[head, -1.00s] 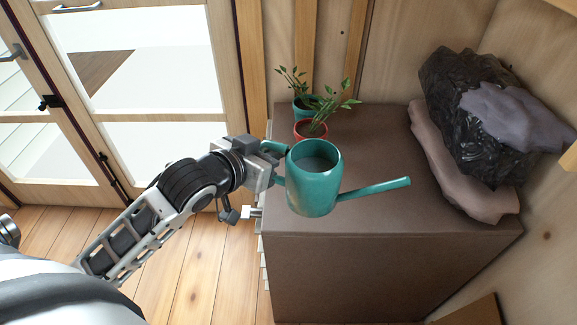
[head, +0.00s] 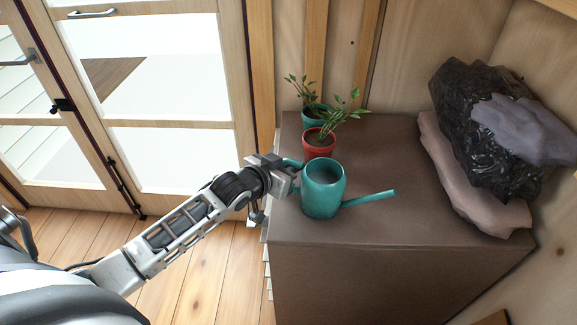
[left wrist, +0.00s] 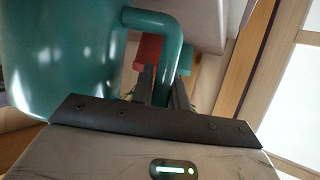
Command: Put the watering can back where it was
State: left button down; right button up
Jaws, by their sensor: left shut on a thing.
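The teal watering can (head: 323,192) is upright at the left part of the brown cabinet top, its spout pointing right. I cannot tell whether its base touches the top. My left gripper (head: 291,170) is shut on the can's handle at its left side. In the left wrist view the can's body (left wrist: 65,60) fills the upper left, and the handle (left wrist: 168,65) runs down between my left gripper's fingers (left wrist: 160,85). My right gripper is not in view.
The brown cabinet (head: 400,270) has a red pot (head: 319,146) and a teal pot (head: 311,113) with plants behind the can. Dark and grey rocks or bundles (head: 470,130) lie at the right on a pinkish slab (head: 450,185). The middle top is clear. Glazed doors (head: 170,150) stand left.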

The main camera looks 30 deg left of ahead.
pick_arm(q)
jog(key=shift+r, duration=0.1)
jog(key=c, duration=1.4)
grip_release()
jog(key=shift+f, duration=0.2)
jog(key=shift+o, duration=0.2)
jog(key=shift+r, duration=0.2)
jog(key=shift+s, duration=0.45)
jog(key=v, duration=1.1)
jog(key=shift+p, duration=0.4)
jog(key=shift+a+r, duration=0.1)
